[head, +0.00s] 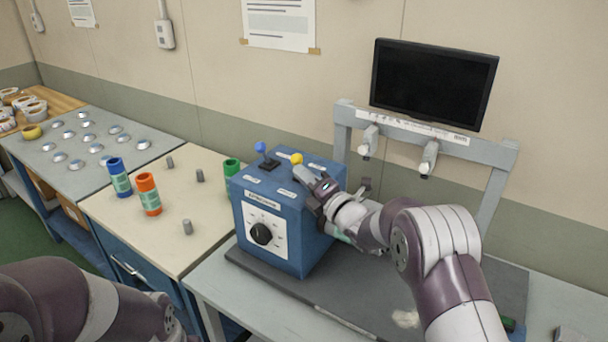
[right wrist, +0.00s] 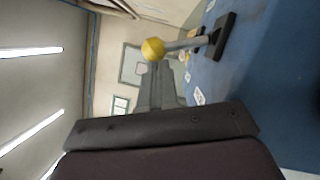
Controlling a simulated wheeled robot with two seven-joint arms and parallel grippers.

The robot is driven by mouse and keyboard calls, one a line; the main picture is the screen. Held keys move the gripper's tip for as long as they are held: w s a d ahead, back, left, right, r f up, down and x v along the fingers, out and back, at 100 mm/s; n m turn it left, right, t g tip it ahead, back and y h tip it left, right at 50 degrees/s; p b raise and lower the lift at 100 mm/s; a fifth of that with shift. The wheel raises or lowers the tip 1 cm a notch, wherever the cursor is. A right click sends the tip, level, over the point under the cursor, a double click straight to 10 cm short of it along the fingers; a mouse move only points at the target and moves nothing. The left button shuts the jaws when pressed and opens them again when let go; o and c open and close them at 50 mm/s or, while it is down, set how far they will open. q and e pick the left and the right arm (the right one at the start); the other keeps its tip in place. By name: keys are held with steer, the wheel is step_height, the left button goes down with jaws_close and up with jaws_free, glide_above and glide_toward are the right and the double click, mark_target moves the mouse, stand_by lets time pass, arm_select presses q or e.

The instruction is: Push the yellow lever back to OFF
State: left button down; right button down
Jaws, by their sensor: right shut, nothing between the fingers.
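The blue control box (head: 285,235) stands on a dark mat, with a dial on its front. The yellow lever's ball knob (head: 297,158) shows above the box's top, behind my right gripper. My right gripper (head: 312,180) is shut and empty, low over the box's top at its right side. In the right wrist view the yellow knob (right wrist: 153,48) sits on a grey stem rising from a black base (right wrist: 222,37). The shut fingers (right wrist: 157,88) point toward the knob; I cannot tell whether they touch it. My left gripper is out of view.
A blue-knobbed lever (head: 261,148) stands beside the yellow one on the box. Blue, orange and green spools (head: 149,194) and small grey pegs stand on the table at left. A grey frame with a black monitor (head: 433,82) rises behind my right arm.

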steer(key=shift+w+d+r+m, duration=0.25)
steer(key=shift+r+m, duration=0.15)
steer(key=shift+m, duration=0.3)
steer(key=shift+w+d+r+m+h, duration=0.15)
steer(key=shift+r+m+h, duration=0.15)
steer(key=shift+m, duration=0.1)
steer(key=shift+w+d+r+m+g+p, duration=0.35)
steer(key=shift+w+r+m+g+p, duration=0.15)
steer(key=shift+m+p, duration=0.5)
steer(key=w+m+p, duration=0.1)
steer(key=p, duration=0.1)
steer(key=d+m+g+h+p, duration=0.1)
steer(key=m, duration=0.1)
steer(key=shift+w+d+r+p, duration=0.15)
steer(key=shift+w+r+p, duration=0.2)
steer(key=shift+w+r, duration=0.05)
steer(key=shift+w+d+f+m+p, duration=0.1)
steer(key=shift+w+d+m+p, duration=0.25)
steer(key=shift+m, duration=0.25)
steer(key=shift+w+d+f, duration=0.1)
steer(key=shift+w, duration=0.35)
